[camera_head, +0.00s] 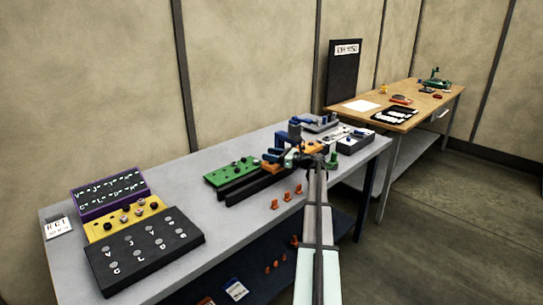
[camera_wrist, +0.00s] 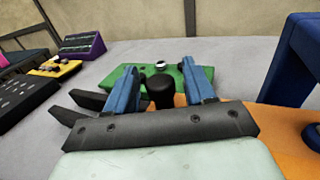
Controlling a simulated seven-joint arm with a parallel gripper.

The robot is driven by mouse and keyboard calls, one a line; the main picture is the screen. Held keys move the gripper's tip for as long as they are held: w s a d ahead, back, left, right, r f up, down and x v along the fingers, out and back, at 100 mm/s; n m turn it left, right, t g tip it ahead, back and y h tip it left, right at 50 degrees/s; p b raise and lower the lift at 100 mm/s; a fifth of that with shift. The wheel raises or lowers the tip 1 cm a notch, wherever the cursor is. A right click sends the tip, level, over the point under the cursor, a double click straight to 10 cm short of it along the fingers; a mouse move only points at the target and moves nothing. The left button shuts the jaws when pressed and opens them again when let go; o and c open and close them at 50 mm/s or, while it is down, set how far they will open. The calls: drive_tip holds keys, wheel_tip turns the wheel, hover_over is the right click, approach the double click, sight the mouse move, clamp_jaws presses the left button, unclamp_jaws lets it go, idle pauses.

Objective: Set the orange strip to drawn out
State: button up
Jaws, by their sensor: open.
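The orange strip (camera_wrist: 280,130) lies under and to the right of my gripper in the wrist view. In the head view, an orange patch (camera_head: 311,147) shows at the jig beside my gripper, partly hidden by it. A black round knob (camera_wrist: 160,92) stands up between my fingers. My gripper (camera_wrist: 161,76) is open, with one blue finger on each side of the knob. I cannot tell whether either finger touches it. In the head view my gripper (camera_head: 301,158) is over the jig, and my arm hides part of that area.
A green board (camera_head: 231,171) lies left of the jig, with black rails (camera_head: 257,187) in front. A blue upright (camera_wrist: 292,60) rises close at the right. Several small orange pieces (camera_head: 287,196) stand along the table's front. Yellow and black panels (camera_head: 152,252) fill the left end.

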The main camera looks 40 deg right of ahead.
drive_tip(key=shift+c, duration=0.4)
clamp_jaws()
